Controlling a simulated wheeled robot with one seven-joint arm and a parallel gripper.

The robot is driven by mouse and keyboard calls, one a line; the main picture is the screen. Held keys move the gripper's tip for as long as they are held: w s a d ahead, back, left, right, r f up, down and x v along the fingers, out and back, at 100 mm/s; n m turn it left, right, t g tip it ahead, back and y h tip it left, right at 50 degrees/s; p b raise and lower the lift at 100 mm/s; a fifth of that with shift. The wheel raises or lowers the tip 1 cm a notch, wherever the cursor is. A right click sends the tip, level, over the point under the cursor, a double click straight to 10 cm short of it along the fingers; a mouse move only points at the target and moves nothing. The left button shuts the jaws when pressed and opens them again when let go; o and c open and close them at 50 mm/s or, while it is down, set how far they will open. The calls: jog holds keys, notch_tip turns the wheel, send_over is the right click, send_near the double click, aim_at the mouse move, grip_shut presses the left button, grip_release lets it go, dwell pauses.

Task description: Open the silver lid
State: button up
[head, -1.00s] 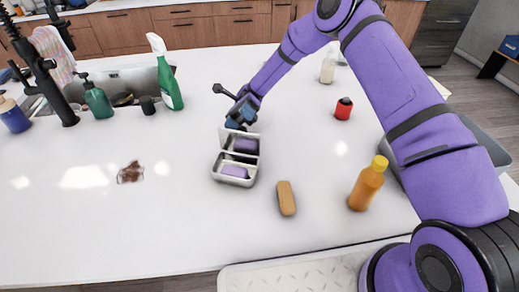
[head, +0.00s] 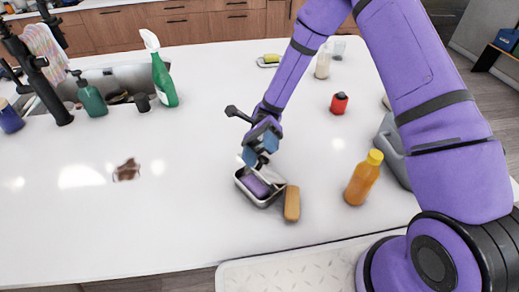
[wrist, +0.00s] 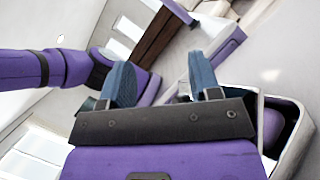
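The silver tin (head: 244,190) stands on the white island counter, with a purple block (head: 257,186) inside. Its top is at least partly open; the lid cannot be told apart clearly under the gripper. My gripper (head: 257,160) is just above the tin's back edge, pointing down. In the wrist view, the two blue fingers (wrist: 162,84) are spread apart with no object clearly held between them. The tin's rim and inside show at the lower right of the wrist view (wrist: 300,140), beside the right finger and partly hidden by the gripper body.
A tan block (head: 292,204) is close against the tin's right side. A green spray bottle (head: 162,80) stands by the sink. The front-left counter is clear.

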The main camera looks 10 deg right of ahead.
dwell(0.3)
jog(key=w+d+r, duration=0.2)
jog(key=w+r, duration=0.6)
jog(key=r, duration=0.1)
jog(key=shift+d, duration=0.15)
dwell(1.2)
jog(key=shift+r, duration=0.1)
jog(key=s+d+r+n+t+h, duration=0.5)
jog(key=s+d+r+n+t, duration=0.6)
jog(key=s+d+r+t, duration=0.5)
jog(key=s+d+t, duration=0.2)
jog(key=d+t, duration=0.1)
jog(key=t, duration=0.4)
jog(key=shift+d+r+t, duration=0.25)
jog(key=shift+r+t, duration=0.05)
jog(key=shift+r, duration=0.05)
jog(key=shift+s+d+r+n+t+h, duration=0.3)
jog(key=shift+s+d+n+t, duration=0.35)
jog(key=shift+t, duration=0.15)
jog(key=shift+w, duration=0.1)
